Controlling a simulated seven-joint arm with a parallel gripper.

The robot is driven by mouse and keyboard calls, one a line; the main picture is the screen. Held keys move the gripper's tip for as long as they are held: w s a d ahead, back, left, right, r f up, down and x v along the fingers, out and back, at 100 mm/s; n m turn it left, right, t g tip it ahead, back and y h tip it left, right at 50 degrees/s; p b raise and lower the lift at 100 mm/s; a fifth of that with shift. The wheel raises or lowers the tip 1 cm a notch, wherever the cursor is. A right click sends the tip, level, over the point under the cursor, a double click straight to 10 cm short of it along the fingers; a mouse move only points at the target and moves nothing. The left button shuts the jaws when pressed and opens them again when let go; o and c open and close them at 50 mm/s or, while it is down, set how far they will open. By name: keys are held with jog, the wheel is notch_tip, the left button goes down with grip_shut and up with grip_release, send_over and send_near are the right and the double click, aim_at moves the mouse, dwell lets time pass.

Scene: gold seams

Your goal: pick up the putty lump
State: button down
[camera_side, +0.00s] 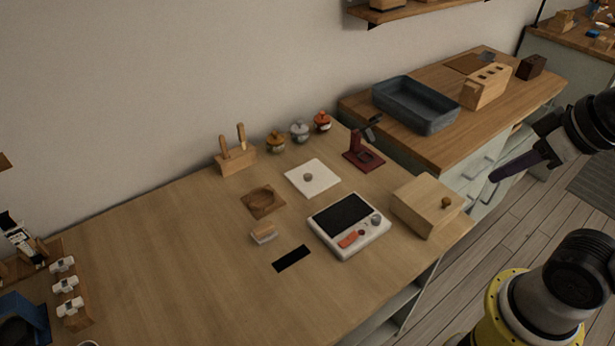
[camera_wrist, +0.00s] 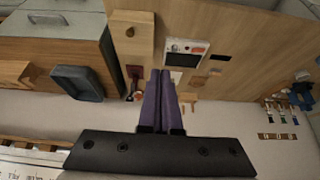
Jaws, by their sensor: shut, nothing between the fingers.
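A small round grey-brown lump (camera_side: 308,177), which looks like the putty lump, sits on a white square tile (camera_side: 325,184) on the wooden table in the side view. I cannot make the lump out in the wrist view, where my fingers cover part of that area. My gripper (camera_side: 493,178) has long purple fingers. It is off to the right, above the floor and well away from the lump. In the wrist view my gripper (camera_wrist: 161,72) has its fingers together, with nothing seen between them.
A dark red stand (camera_side: 363,157) is right of the tile, and a wooden dish (camera_side: 263,201) left. The table's left middle is clear.

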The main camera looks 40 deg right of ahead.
jog(key=c, duration=1.5)
grip_release()
jog(key=shift+c, duration=0.2)
jog(key=o, duration=0.9)
jog(key=shift+o, duration=0.2)
